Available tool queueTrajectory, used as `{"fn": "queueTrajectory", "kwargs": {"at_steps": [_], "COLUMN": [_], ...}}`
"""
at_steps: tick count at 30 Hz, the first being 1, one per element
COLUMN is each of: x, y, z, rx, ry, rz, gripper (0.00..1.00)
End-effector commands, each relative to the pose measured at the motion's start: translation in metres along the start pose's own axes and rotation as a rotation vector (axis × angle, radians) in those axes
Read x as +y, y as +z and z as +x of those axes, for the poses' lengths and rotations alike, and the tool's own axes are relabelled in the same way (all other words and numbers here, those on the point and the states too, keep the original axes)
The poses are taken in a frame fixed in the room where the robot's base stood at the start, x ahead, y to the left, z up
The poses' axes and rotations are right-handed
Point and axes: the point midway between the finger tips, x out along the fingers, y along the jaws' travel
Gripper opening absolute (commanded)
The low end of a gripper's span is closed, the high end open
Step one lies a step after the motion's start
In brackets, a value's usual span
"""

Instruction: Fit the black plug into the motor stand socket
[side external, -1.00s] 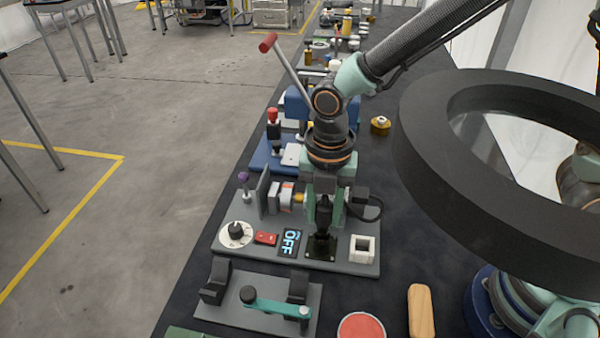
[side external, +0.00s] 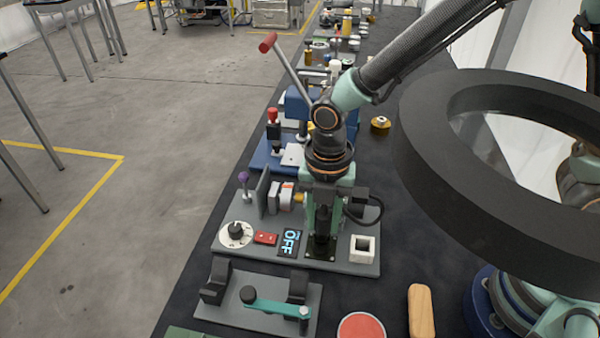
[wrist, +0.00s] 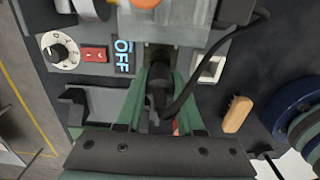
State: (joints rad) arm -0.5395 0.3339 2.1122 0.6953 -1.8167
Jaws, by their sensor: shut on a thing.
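My gripper (side external: 322,234) is shut on the black plug (side external: 322,222), which stands upright between the green fingers. In the wrist view the black plug (wrist: 159,84) shows between the fingers of my gripper (wrist: 160,76), with its black cable looping to the right. The motor stand (side external: 345,265) is a grey plate. Its socket (side external: 320,253), a dark square with small gold screws, lies directly under the plug. The plug's lower end is at or very near the socket; the fingers hide whether it is inside.
The stand also carries a dial (side external: 236,234), a red switch (side external: 266,238), a display reading OFF (side external: 289,242) and a white square frame (side external: 363,248). A grey fixture with a green lever (side external: 275,307) sits in front. A wooden handle (side external: 421,312) lies at right.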

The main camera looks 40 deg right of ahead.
Motion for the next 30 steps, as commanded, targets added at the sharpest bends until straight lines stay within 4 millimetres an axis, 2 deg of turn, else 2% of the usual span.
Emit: {"fn": "queueTrajectory", "kwargs": {"at_steps": [8,9,11,12,23,26,30], "x": [-0.001,0.0,0.0,0.0,0.0,0.001,0.002], "y": [0.0,0.0,0.0,0.0,0.0,0.0,0.0], "z": [0.007,0.007,0.007,0.007,0.004,-0.006,-0.031], "rx": [0.0,0.0,0.0,0.0,0.0,-0.001,-0.002], "ry": [-0.001,-0.001,0.0,0.0,0.001,0.004,0.008], "rz": [0.0,0.0,0.0,0.0,0.0,0.0,0.0], "gripper": [0.0,0.4,0.63,0.71,0.71,0.71,0.71]}}
